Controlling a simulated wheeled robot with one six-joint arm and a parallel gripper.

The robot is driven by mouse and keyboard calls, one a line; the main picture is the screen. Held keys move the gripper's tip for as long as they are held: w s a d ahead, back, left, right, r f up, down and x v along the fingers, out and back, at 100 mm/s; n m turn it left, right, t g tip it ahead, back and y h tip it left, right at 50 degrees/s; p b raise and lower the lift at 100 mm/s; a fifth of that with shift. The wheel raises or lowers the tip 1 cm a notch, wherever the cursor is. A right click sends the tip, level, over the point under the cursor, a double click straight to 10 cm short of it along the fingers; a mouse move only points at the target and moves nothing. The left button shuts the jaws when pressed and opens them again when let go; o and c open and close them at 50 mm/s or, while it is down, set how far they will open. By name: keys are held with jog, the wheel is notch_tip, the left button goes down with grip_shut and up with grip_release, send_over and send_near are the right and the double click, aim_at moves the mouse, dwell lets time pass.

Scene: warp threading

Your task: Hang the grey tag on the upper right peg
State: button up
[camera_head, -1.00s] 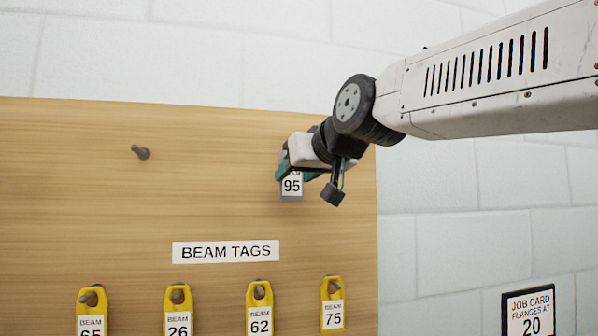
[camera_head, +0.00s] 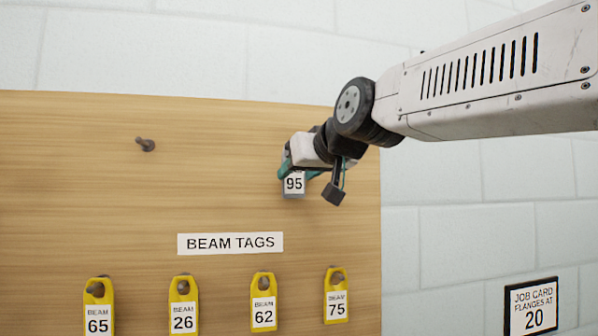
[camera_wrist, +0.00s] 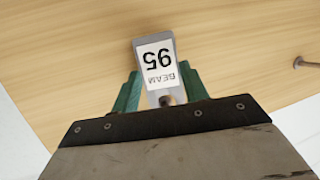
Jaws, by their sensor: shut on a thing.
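The grey tag (camera_head: 294,185), labelled 95, is held in front of the upper right part of the wooden board. In the wrist view the grey tag (camera_wrist: 157,66) shows upside down between green fingers. My gripper (camera_head: 297,172) is shut on it; its fingers also show in the wrist view (camera_wrist: 160,92). A dark round peg end (camera_wrist: 167,100) shows at the tag's hole end, close to my gripper. I cannot tell whether the peg is through the hole. In the head view my gripper hides the upper right peg.
The wooden board (camera_head: 75,200) has a bare upper left peg (camera_head: 145,144), a BEAM TAGS label (camera_head: 230,243) and a lower row of yellow tags (camera_head: 263,300) on pegs. A job card (camera_head: 534,308) is on the wall at right.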

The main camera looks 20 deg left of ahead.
jog(key=o, duration=1)
jog(key=shift+o, duration=0.2)
jog(key=v, duration=0.7)
jog(key=shift+s+d, duration=0.25)
jog(key=s+d+f+m+g+h, duration=0.1)
jog(key=s+d+f+g+h, duration=0.15)
jog(key=d+f, duration=0.55)
jog(key=s+d+f+m+g+h, duration=0.1)
jog(key=s+d+f+g+h, duration=0.2)
jog(key=f, duration=0.9)
jog(key=s+d+f+m+g+h, duration=0.1)
jog(key=s+d+f+m, duration=0.1)
jog(key=s+d+f, duration=0.4)
jog(key=s+d+f+m+g+h, duration=0.1)
jog(key=s+d+f, duration=0.4)
jog(key=d, duration=0.8)
jog(key=s+d+f+m+g+h, duration=0.1)
jog(key=s+d+f+m+h, duration=0.2)
jog(key=s+d+f, duration=0.3)
jog(key=shift+s+d+f+m, duration=0.35)
jog(key=shift+d+f+m, duration=0.35)
jog(key=shift+d+f, duration=0.95)
jog(key=shift+d+r, duration=0.3)
jog(key=shift+r, duration=0.05)
